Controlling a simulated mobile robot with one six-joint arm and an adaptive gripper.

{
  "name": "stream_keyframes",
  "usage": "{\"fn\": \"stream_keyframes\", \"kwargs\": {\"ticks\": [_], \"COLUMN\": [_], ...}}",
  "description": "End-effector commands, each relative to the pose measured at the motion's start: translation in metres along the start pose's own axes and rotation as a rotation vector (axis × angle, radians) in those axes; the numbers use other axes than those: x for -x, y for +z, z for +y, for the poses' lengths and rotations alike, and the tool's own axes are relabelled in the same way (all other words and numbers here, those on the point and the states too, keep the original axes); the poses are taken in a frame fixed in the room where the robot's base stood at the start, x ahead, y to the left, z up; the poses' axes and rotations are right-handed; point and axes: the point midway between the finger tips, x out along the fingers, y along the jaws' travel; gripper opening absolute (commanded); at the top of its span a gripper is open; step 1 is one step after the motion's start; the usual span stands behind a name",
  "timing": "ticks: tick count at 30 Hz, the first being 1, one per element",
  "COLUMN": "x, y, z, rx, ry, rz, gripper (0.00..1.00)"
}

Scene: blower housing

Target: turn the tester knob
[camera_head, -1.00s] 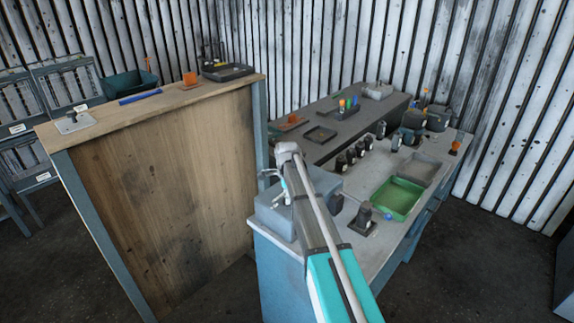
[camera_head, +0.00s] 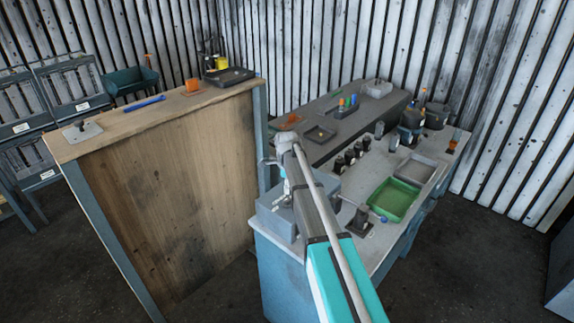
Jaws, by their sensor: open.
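A grey box-shaped unit (camera_head: 268,217), which may be the tester, sits on the near left corner of the grey workbench (camera_head: 285,250). I cannot make out a knob on it; my arm covers part of it. My gripper (camera_head: 286,198) hangs below the arm's end, just over or in front of this unit. It is open and looks empty. It is small and partly hidden, so I cannot tell whether it touches the unit.
A black fixture (camera_head: 360,222) with a blue-ended lever stands right of my arm. Beyond it are a green tray (camera_head: 393,199), a grey tray (camera_head: 416,171) and several dark bottles (camera_head: 345,160). A tall wooden-panelled stand (camera_head: 165,190) rises close on the left.

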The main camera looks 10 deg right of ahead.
Motion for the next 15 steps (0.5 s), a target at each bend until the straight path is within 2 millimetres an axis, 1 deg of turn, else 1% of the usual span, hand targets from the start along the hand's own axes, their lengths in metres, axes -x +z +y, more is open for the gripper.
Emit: {"fn": "stream_keyframes", "kwargs": {"ticks": [1,15], "x": [0.009,0.048], "y": [0.0,0.0], "z": [0.0,0.0], "rx": [0.0,0.0], "ry": [0.0,0.0], "rz": [0.0,0.0], "gripper": [0.78,0.78]}}
